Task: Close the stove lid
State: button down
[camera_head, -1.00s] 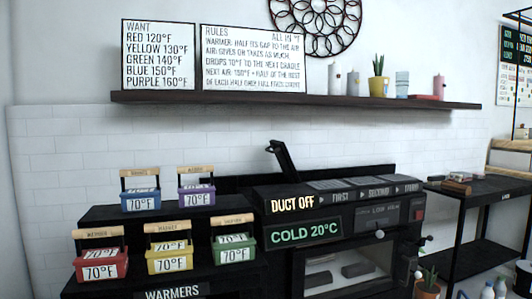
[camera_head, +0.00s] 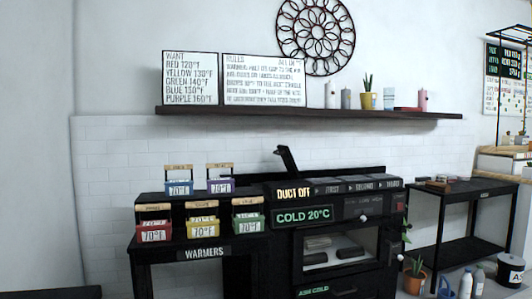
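The black stove (camera_head: 270,240) stands against the white tiled wall. The stove front reads "DUCT OFF" and "COLD 20°C" (camera_head: 304,215). Below is an oven window (camera_head: 340,249) with dark shapes inside. My gripper is not in view.
Several coloured baskets marked 70°F, such as the red one (camera_head: 153,230), sit on the black warmers stand (camera_head: 165,252) left of the stove. A black side table (camera_head: 460,190) stands to the right, with a plant pot (camera_head: 414,282) and bottles nearby. A wall shelf (camera_head: 310,112) hangs above.

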aim_at(285, 152)
jog(key=u, duration=0.65)
jog(key=i, duration=1.3)
jog(key=z, duration=0.8)
